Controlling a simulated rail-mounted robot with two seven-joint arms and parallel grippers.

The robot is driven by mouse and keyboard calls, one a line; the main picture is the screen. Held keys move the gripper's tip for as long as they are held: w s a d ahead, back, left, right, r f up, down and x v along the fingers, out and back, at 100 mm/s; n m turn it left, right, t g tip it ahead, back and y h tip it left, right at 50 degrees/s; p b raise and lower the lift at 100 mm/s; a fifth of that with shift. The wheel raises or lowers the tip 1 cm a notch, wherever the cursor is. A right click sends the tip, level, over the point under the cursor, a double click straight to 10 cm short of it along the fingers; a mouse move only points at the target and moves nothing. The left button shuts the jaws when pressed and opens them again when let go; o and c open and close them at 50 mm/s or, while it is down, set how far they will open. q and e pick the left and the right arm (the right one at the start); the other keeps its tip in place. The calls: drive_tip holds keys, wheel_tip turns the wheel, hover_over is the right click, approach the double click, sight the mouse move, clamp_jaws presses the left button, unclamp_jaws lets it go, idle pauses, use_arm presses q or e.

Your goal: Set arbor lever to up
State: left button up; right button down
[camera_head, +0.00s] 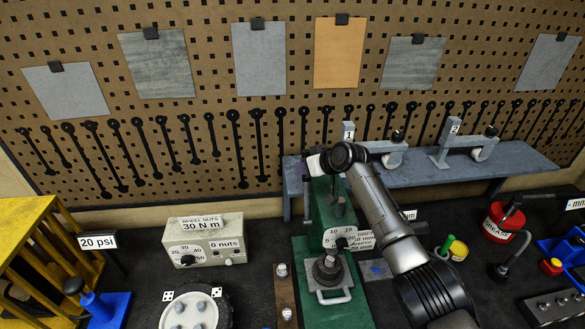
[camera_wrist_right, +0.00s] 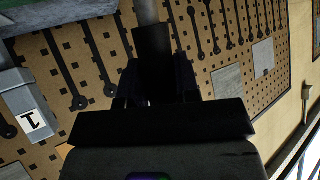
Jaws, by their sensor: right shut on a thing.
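The green arbor press (camera_head: 322,212) stands in the middle of the bench in the head view. My right gripper (camera_head: 328,162) is at the top of the press, with its arm coming in from the lower right. In the right wrist view its dark jaws (camera_wrist_right: 152,60) are shut around a grey rod, the arbor lever (camera_wrist_right: 148,11), which runs out of the top of the picture. The gripper hides the held part, and I cannot tell the lever's full angle. My left gripper is not in view.
A blue-grey shelf (camera_head: 420,172) with clamp-like parts labelled 1 and 2 stands behind and right of the press. A wheel-nuts box (camera_head: 207,240) is to the left. A red grease can (camera_head: 503,221) is to the right. A pegboard (camera_head: 215,90) closes the back.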

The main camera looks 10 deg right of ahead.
drive_tip(key=shift+d+f, duration=0.1)
drive_tip(key=shift+f, duration=0.25)
drive_tip(key=c, duration=1.2)
unclamp_jaws()
drive_tip(key=shift+w, duration=0.1)
drive_tip(key=o, duration=0.4)
drive_tip(key=shift+r, duration=0.25)
drive_tip(key=shift+c, duration=0.2)
drive_tip(key=b+v, duration=0.3)
drive_tip(key=v, duration=1)
drive_tip(key=shift+s+r+b, duration=0.25)
drive_tip(key=shift+b, duration=0.1)
